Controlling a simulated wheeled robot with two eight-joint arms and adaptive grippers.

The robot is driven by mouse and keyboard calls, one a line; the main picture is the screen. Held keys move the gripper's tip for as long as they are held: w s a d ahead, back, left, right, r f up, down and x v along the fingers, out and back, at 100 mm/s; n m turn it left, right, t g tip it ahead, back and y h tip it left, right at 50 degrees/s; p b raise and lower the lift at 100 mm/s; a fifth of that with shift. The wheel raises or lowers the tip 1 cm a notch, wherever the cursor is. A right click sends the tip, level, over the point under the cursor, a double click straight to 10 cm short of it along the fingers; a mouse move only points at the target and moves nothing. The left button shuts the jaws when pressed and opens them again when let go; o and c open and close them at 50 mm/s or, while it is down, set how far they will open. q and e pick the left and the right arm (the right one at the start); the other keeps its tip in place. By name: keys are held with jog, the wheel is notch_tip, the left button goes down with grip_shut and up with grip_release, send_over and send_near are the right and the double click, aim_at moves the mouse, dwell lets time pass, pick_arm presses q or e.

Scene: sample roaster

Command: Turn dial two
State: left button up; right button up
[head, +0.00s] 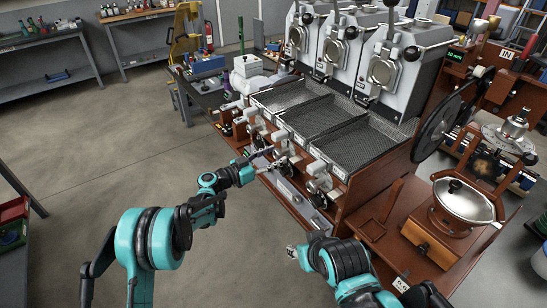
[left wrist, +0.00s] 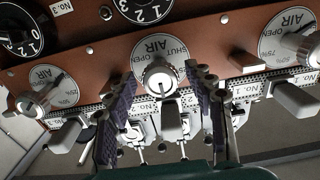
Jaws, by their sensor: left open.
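In the left wrist view, the panel looks upside down. A silver dial knob (left wrist: 160,77) on a round white AIR plate with SHUT and OPEN marks sits in the middle of the brown panel. It lies between the two purple-padded fingers of my left gripper (left wrist: 162,85), which stand apart on either side of it. I cannot tell whether either finger touches it. In the head view my left gripper (head: 268,158) is at the front of the roaster, by the middle of its row of controls.
Similar AIR dials sit at the left (left wrist: 38,98) and right (left wrist: 290,35) of the wrist view. Black numbered dials (left wrist: 140,8) lie along its top edge. Pale levers (left wrist: 170,120) hang close by. Mesh cooling trays (head: 322,118) lie above the front. Floor to the left is clear.

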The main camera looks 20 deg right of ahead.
pick_arm(q)
jog(key=c, duration=1.2)
jog(key=shift+o, duration=0.2)
